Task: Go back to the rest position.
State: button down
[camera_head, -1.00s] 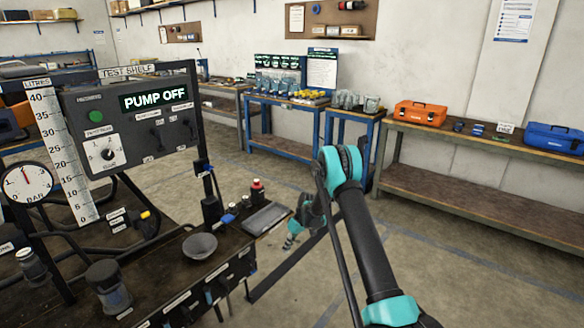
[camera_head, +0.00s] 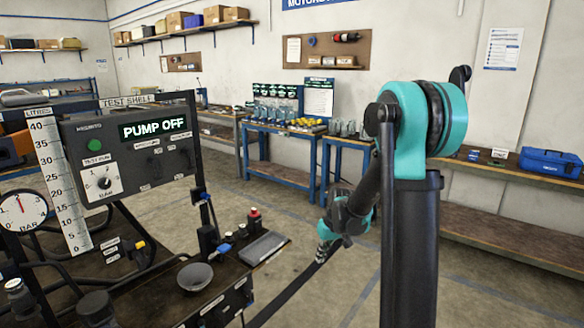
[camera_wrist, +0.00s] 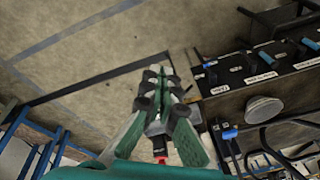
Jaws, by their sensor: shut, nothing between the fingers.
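My gripper (camera_head: 323,254) hangs low in the head view, to the right of the test bench and apart from it. In the wrist view my gripper (camera_wrist: 157,75) has its fingers together with nothing between them. My arm rises on the right of the head view and hides part of the wall bench behind it. The test bench (camera_head: 205,305) carries a panel (camera_head: 135,160) whose display reads PUMP OFF.
A pressure gauge (camera_head: 22,211) is at left. Blue-framed tables (camera_head: 285,133) and a blue toolbox (camera_head: 550,162) stand at the back. Open floor (camera_head: 320,225) lies between.

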jog(key=s+d+m+t, duration=0.1)
jog(key=s+d, duration=0.2)
jog(key=s, duration=0.5)
jog(key=s+d+r+m+h, duration=0.1)
jog(key=s+d, duration=0.2)
jog(key=s, duration=0.5)
jog(key=s+d+m+t+h, duration=0.1)
jog(key=s+d+m, duration=0.1)
jog(key=s, duration=0.6)
jog(key=shift+d+r+t, duration=0.15)
jog(key=shift+d+t, duration=0.15)
jog(key=shift+d, duration=0.15)
